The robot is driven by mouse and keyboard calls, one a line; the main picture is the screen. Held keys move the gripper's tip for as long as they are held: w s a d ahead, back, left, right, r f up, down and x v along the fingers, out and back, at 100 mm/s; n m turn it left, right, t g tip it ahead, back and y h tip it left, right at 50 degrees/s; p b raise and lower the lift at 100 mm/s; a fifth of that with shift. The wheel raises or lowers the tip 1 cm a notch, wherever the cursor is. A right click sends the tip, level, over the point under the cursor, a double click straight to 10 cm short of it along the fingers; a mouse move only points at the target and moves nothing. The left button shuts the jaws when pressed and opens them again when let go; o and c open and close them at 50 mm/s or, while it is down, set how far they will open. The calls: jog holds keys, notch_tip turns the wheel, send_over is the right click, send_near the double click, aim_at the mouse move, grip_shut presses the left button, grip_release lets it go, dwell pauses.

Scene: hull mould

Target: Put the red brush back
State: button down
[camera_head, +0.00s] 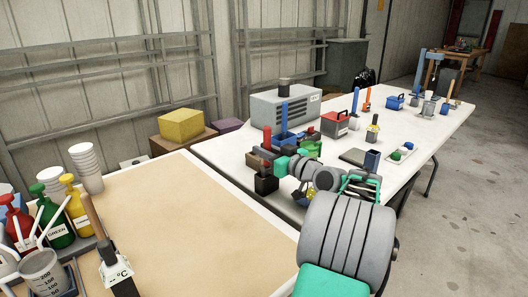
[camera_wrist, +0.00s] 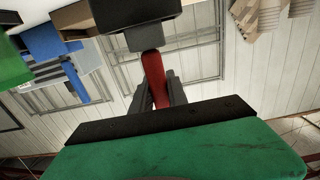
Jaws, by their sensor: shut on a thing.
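The red brush (camera_head: 267,136) shows its upright red handle above the far table in the head view. In the wrist view, which looks upside down, its red handle (camera_wrist: 156,80) runs between the dark fingers of my gripper (camera_wrist: 156,92), and they are shut on it. In the head view my gripper (camera_head: 271,161) reaches in from the right. A black block (camera_head: 266,184) sits directly below the brush. The black block (camera_wrist: 138,22) also meets the handle's end in the wrist view. I cannot tell whether it is a holder or whether the brush is seated in it.
A blue-handled tool (camera_head: 284,114) stands close behind the red brush, near a grey machine (camera_head: 282,104).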

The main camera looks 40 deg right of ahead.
dwell(0.3)
jog(key=shift+f+b, duration=0.5)
jog(key=shift+f, duration=0.05)
jog(key=c, duration=1.2)
grip_release()
